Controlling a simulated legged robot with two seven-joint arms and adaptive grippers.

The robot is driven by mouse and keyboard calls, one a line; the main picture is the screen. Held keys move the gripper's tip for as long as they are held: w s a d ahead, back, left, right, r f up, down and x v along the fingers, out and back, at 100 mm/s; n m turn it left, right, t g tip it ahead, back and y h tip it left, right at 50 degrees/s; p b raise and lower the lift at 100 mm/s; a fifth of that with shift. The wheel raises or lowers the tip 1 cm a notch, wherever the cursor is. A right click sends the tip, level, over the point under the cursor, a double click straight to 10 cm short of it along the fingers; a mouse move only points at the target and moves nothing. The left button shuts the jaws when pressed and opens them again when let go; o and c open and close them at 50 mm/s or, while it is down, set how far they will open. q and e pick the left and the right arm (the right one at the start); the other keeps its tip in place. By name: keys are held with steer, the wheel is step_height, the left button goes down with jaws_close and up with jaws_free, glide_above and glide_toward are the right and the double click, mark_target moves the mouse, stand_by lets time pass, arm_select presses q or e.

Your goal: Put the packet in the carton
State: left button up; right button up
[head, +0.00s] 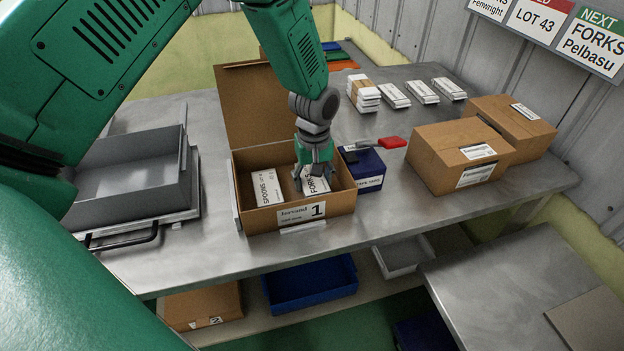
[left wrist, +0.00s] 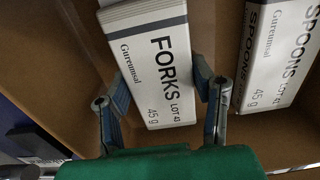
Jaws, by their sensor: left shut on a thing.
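The white packet printed FORKS (head: 316,186) is inside the open cardboard carton (head: 256,218) labelled 1, in its right half. My left gripper (head: 317,172) reaches down into the carton from above and is shut on this packet. In the left wrist view the packet (left wrist: 156,62) lies between the two fingers of the gripper (left wrist: 160,88). A white SPOONS packet (head: 266,187) is in the carton to the left, and it shows at the right in the left wrist view (left wrist: 278,52). Whether the FORKS packet touches the carton floor I cannot tell. My right gripper is not in view.
A grey tray (head: 130,165) stands left of the carton. A blue box (head: 369,170) with a red-handled tool (head: 390,143) stands close to its right. Two closed cardboard boxes (head: 440,165) are farther right. Several white packets (head: 394,95) lie at the back of the metal table.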

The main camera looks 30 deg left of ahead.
mark_target(314, 179)
arm_select(q)
steer(key=shift+d, duration=0.55)
steer(key=o, duration=1.2)
steer(key=shift+a+f, duration=0.1)
steer(key=shift+a, duration=0.6)
steer(key=shift+w+a+r, duration=0.1)
steer(key=shift+r, duration=0.2)
steer(key=shift+d+r+p, duration=0.15)
steer(key=shift+r+p, duration=0.15)
steer(key=shift+r, duration=2.6)
steer(key=shift+d+r+p, duration=0.1)
steer(key=shift+r+p, duration=0.15)
steer(key=shift+r, duration=2.65)
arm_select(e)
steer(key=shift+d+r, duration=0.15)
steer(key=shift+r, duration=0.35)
